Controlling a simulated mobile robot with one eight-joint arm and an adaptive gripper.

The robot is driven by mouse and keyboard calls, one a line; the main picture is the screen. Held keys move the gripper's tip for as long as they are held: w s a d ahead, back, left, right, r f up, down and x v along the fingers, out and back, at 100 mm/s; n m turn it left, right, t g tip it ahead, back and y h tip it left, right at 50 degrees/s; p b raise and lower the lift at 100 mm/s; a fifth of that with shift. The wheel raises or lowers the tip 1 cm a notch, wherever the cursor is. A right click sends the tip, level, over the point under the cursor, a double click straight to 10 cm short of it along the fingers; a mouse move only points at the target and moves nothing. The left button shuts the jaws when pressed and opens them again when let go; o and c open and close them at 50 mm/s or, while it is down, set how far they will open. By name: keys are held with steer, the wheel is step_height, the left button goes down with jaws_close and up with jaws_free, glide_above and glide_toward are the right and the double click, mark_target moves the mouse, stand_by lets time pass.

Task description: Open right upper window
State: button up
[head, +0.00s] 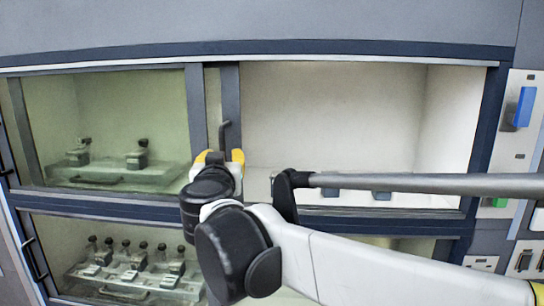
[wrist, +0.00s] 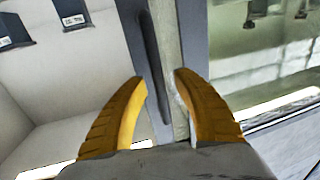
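The right upper window (head: 231,95) is slid left, with its dark frame edge near the middle of the cabinet. The right upper compartment (head: 330,115) stands open, showing its pale interior without glass in front. The window's dark vertical handle (head: 224,132) also shows in the wrist view (wrist: 152,65). My gripper (head: 220,154) is at the handle's lower end. In the wrist view, its yellow fingers (wrist: 161,78) are apart, with the handle's lower part between them. I see no firm contact with it.
The left upper window (head: 105,120) is shut over a tray (head: 125,177) with fixtures. A lower compartment holds another tray (head: 130,278) with several fixtures. A control panel (head: 520,110) is at the right. My arm crosses the lower right.

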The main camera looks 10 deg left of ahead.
steer(key=v, duration=1.2)
